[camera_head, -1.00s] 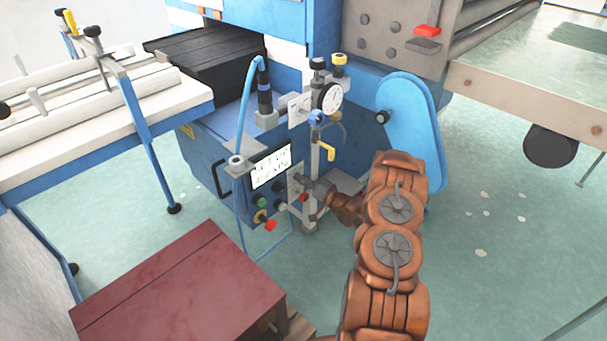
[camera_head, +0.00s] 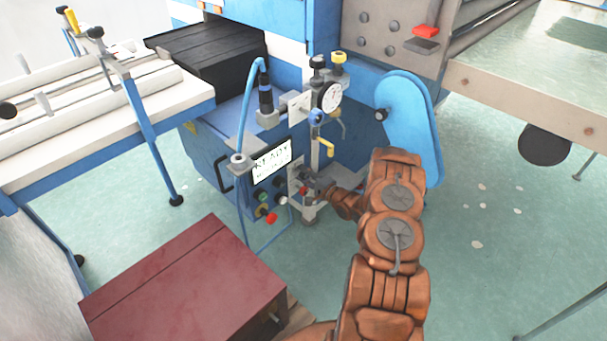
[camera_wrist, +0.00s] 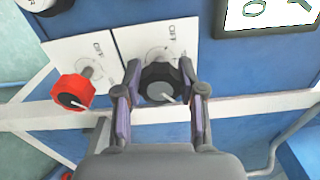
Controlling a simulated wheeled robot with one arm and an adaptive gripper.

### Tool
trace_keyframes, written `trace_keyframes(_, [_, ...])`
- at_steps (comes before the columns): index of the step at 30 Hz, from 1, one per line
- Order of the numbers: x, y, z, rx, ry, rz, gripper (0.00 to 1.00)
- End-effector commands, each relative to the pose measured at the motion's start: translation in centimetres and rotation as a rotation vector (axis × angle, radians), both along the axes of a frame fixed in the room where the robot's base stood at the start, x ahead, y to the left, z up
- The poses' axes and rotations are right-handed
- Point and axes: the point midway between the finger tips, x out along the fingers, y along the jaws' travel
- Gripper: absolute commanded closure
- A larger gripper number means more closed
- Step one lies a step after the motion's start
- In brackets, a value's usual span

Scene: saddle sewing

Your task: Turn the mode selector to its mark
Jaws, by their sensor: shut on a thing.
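A black ribbed knob with a white pointer line, the likely mode selector (camera_wrist: 160,90), sits on a white plate with OFF lettering in the wrist view. Its pointer slants toward the lower right of that view. My gripper (camera_wrist: 160,76) is shut on this knob, one finger on each side. In the head view my gripper (camera_head: 308,187) is at the right side of the blue machine's control panel, and it largely hides the knob there. The selector's mark cannot be clearly made out.
A red knob (camera_wrist: 73,92) on a second white plate stands close to the left finger. A display (camera_head: 271,162) is on the panel, with a red-brown box (camera_head: 185,280) in front. A blue guard (camera_head: 412,125) stands behind my arm.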

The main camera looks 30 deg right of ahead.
Motion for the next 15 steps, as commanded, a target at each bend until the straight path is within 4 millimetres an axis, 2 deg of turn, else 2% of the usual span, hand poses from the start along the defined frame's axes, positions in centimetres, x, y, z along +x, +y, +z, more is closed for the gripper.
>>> trace_keyframes(6, [0.03, -0.05, 0.09, 0.107, 0.024, -0.001, 0.95])
trace_keyframes(15, [0.03, -0.09, 0.07, 0.171, 0.039, -0.002, 0.95])
